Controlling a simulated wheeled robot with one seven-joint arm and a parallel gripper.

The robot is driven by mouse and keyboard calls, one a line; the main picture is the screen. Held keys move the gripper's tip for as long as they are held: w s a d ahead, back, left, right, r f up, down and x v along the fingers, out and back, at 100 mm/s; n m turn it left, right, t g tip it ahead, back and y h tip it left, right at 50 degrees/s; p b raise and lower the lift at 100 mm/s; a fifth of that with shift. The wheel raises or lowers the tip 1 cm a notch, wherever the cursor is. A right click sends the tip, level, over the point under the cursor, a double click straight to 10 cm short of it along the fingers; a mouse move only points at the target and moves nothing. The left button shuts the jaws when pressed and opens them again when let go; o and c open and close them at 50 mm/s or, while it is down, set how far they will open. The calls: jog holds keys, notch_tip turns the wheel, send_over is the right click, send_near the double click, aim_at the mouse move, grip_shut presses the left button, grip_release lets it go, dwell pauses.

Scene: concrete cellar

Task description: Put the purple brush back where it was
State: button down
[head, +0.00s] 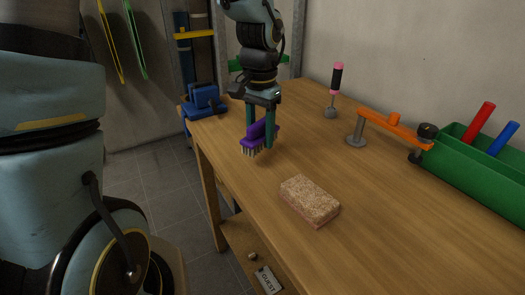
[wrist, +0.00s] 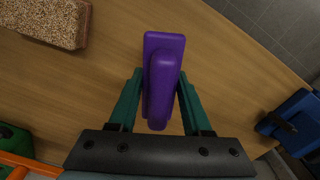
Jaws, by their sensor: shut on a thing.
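The purple brush (head: 258,135) has a purple handle and pale bristles that point down. My gripper (head: 258,137) is shut on its handle, one green finger on each side. In the wrist view the brush (wrist: 162,80) sits between the green fingers of my gripper (wrist: 161,92). In the head view it is over the table near the left edge. I cannot tell whether the bristles touch the wood.
A speckled brick (head: 310,201) lies on the wooden table (head: 400,235) in front of the brush. A blue vise (head: 204,101) is at the left edge.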

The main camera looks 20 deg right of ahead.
aim_at(260, 121)
jog(key=shift+f, duration=2.2)
jog(key=shift+f, duration=0.15)
jog(key=shift+c, duration=1.7)
grip_release()
notch_tip(260, 121, up, 12)
jog(key=shift+r, duration=0.2)
jog(key=a+f+n, duration=0.4)
jog(key=a+n, duration=0.1)
jog(key=a, duration=0.7)
jog(key=w+a+f+n+t, duration=0.1)
jog(key=a+f+n, duration=0.3)
jog(key=a, duration=0.9)
jog(key=shift+w+a+n+t, duration=0.2)
jog(key=shift+n+t, duration=0.1)
jog(key=shift+n, duration=0.4)
